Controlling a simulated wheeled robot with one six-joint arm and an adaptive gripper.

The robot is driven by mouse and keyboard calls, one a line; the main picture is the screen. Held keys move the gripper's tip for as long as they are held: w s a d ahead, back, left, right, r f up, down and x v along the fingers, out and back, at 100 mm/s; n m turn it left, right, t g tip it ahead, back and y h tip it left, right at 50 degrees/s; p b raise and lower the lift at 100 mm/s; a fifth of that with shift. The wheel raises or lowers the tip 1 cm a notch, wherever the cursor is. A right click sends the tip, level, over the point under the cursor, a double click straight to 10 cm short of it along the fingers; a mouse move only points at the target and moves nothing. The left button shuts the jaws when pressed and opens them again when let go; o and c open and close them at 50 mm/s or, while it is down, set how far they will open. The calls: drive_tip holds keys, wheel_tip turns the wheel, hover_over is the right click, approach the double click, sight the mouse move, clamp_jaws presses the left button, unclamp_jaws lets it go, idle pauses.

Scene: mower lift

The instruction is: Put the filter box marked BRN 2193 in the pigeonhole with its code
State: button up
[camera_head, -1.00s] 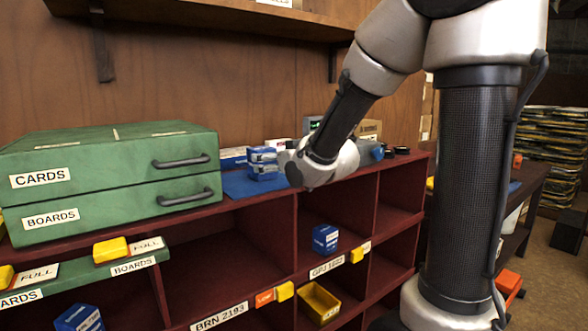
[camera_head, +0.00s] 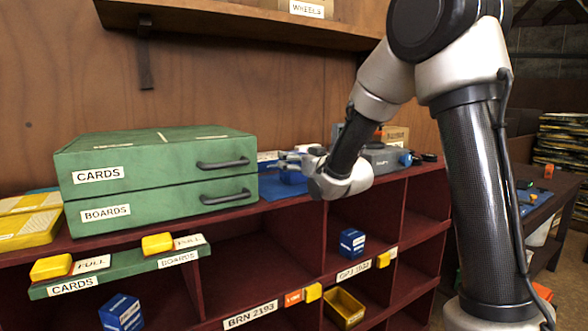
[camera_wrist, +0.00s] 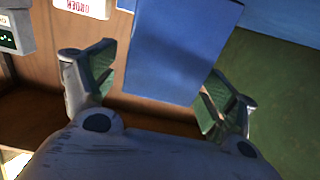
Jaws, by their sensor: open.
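My gripper (camera_head: 290,160) is above the shelf top, right of the green cabinet. In the wrist view it is open (camera_wrist: 160,90), with a plain blue box (camera_wrist: 175,50) between or just beyond its fingers; I cannot tell whether they touch it. In the head view a blue box (camera_head: 293,177) shows partly under the gripper, on a blue mat (camera_head: 275,190). No code is readable on it. The label BRN 2193 (camera_head: 250,315) is on a shelf edge of the dark red pigeonhole unit, below an empty-looking compartment (camera_head: 240,270).
The green cabinet (camera_head: 160,180) stands left of the gripper. A blue box (camera_head: 352,242) sits in the compartment above GPJ 1522 (camera_head: 354,271). A yellow bin (camera_head: 345,308) is lower down. Another blue box (camera_head: 121,312) is at lower left. A wooden shelf (camera_head: 240,18) overhangs above.

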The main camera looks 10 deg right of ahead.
drive_tip(key=shift+r, duration=0.1)
drive_tip(key=c, duration=1.4)
